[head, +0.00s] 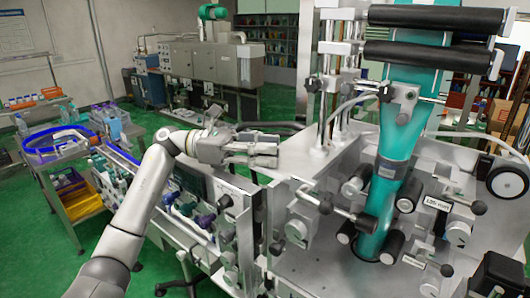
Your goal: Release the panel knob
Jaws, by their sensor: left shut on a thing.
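My left gripper (272,155) reaches in from the left, its fingers pointing right, just above the grey control panel (245,232) at the left side of the sleeve machine. Its fingers are close together and shut on the panel knob. The knob is hidden by the fingers, so its shape and setting cannot be seen. Several dark and purple knobs or caps (205,221) show lower on the left, below my forearm. My right gripper is not in view.
The sleeve machine, with its teal sleeve (401,140), black rollers (435,18) and protruding handles, fills the right side. A cart with a blue-rimmed tray (60,150) stands at left. Green floor is open between the cart and the back equipment.

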